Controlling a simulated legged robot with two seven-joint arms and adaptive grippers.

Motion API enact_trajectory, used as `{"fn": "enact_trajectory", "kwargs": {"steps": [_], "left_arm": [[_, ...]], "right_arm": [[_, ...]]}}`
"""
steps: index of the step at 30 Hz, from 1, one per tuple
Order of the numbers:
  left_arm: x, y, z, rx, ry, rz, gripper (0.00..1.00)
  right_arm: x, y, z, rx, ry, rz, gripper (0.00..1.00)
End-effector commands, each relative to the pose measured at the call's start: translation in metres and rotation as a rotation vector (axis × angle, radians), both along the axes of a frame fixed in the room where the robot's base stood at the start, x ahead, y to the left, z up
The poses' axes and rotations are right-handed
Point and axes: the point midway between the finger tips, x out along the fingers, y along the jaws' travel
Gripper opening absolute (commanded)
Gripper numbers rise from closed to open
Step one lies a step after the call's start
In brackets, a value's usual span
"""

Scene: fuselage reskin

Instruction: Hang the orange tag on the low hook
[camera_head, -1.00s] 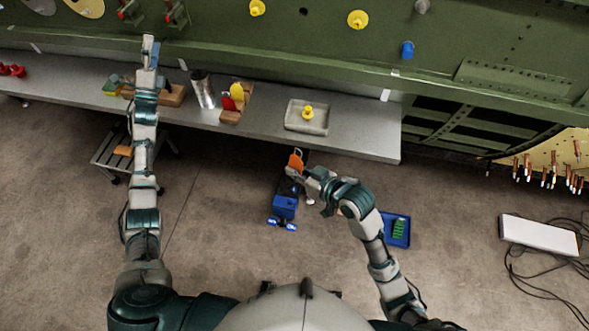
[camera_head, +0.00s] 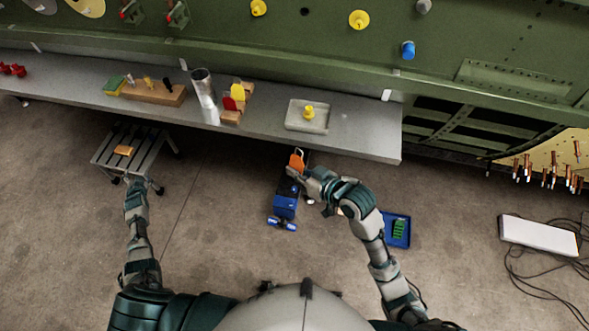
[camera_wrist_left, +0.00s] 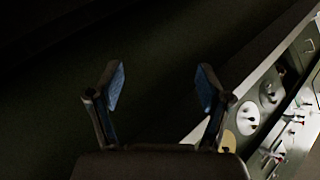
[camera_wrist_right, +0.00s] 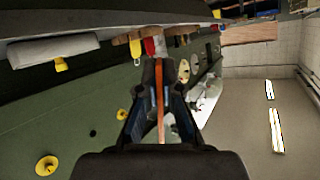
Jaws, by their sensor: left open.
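The orange tag (camera_head: 296,161) has a pale loop at its top. My right gripper (camera_head: 293,172) is shut on it and holds it up in front of the bench. In the right wrist view the tag (camera_wrist_right: 160,90) stands edge-on between the fingers (camera_wrist_right: 164,100). My left gripper (camera_head: 140,182) is low at the left, by the small stool. In the left wrist view its fingers (camera_wrist_left: 160,85) are spread with nothing between them. Red-tipped fittings (camera_head: 177,14) stick out of the green panel at the upper left; I cannot tell which thing is the low hook.
A grey bench (camera_head: 355,128) runs below the green fuselage panel (camera_head: 330,50). The small stool (camera_head: 112,157) stands at the left.

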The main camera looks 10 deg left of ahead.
Motion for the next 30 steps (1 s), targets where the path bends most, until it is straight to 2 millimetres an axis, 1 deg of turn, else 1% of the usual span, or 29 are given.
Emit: {"fn": "enact_trajectory", "kwargs": {"steps": [1, 2, 3, 5, 6, 8, 9, 11, 12, 14, 15, 17, 18, 20, 21, 23, 24, 26, 27, 29, 30], "left_arm": [[-0.015, -0.012, -0.028, -0.046, 0.038, 0.005, 0.78], [-0.024, -0.019, -0.043, -0.071, 0.061, 0.009, 0.78], [-0.034, -0.030, -0.061, -0.103, 0.090, 0.010, 0.78], [-0.050, -0.047, -0.089, -0.145, 0.131, 0.013, 0.78], [-0.062, -0.059, -0.107, -0.173, 0.161, 0.013, 0.78], [-0.079, -0.079, -0.132, -0.209, 0.206, 0.010, 0.78], [-0.090, -0.093, -0.148, -0.231, 0.234, 0.006, 0.78], [-0.108, -0.114, -0.172, -0.262, 0.280, 0.000, 0.78], [-0.121, -0.129, -0.186, -0.281, 0.311, -0.005, 0.78], [-0.139, -0.152, -0.207, -0.308, 0.355, -0.014, 0.78], [-0.153, -0.168, -0.221, -0.326, 0.383, -0.021, 0.78], [-0.173, -0.191, -0.239, -0.351, 0.428, -0.031, 0.78], [-0.186, -0.208, -0.251, -0.366, 0.457, -0.040, 0.78], [-0.207, -0.232, -0.267, -0.389, 0.500, -0.053, 0.78], [-0.222, -0.249, -0.277, -0.406, 0.528, -0.061, 0.78], [-0.243, -0.274, -0.291, -0.428, 0.570, -0.074, 0.78], [-0.259, -0.291, -0.300, -0.443, 0.599, -0.082, 0.78], [-0.282, -0.317, -0.311, -0.465, 0.639, -0.094, 0.78], [-0.297, -0.334, -0.318, -0.479, 0.666, -0.104, 0.78], [-0.321, -0.359, -0.327, -0.501, 0.705, -0.116, 0.78], [-0.336, -0.375, -0.331, -0.514, 0.730, -0.124, 0.78]], "right_arm": [[0.000, 0.000, 0.000, 0.000, 0.000, 0.000, 0.00], [0.000, 0.000, 0.000, 0.000, 0.000, 0.000, 0.00], [0.000, 0.000, 0.000, 0.000, 0.000, 0.000, 0.00], [0.000, 0.000, 0.000, 0.000, 0.000, 0.000, 0.00], [0.000, 0.000, 0.000, 0.000, 0.000, 0.000, 0.00], [0.000, 0.000, 0.000, 0.000, 0.000, 0.000, 0.00], [0.000, 0.000, 0.000, 0.000, 0.000, 0.000, 0.00], [0.000, 0.000, 0.000, 0.000, 0.000, 0.000, 0.00], [0.000, 0.000, 0.000, 0.000, 0.000, 0.000, 0.00], [0.000, 0.000, 0.000, 0.000, 0.000, 0.000, 0.00], [0.000, 0.000, 0.000, 0.000, 0.000, 0.000, 0.00], [0.001, 0.001, 0.000, 0.000, 0.000, 0.000, 0.00], [0.001, 0.001, 0.000, 0.000, 0.000, 0.000, 0.00], [0.001, 0.001, 0.000, -0.001, 0.001, 0.000, 0.00], [0.001, 0.001, 0.000, -0.001, 0.001, 0.000, 0.00], [0.001, 0.001, 0.000, -0.001, 0.001, 0.000, 0.00], [0.001, 0.001, 0.000, -0.001, 0.001, 0.000, 0.00], [0.001, 0.001, 0.000, -0.001, 0.001, 0.000, 0.00], [0.001, 0.001, 0.000, -0.001, 0.001, 0.000, 0.00], [0.001, 0.001, 0.000, -0.001, 0.001, 0.000, 0.00], [0.001, 0.001, 0.000, -0.001, 0.001, 0.000, 0.00]]}}
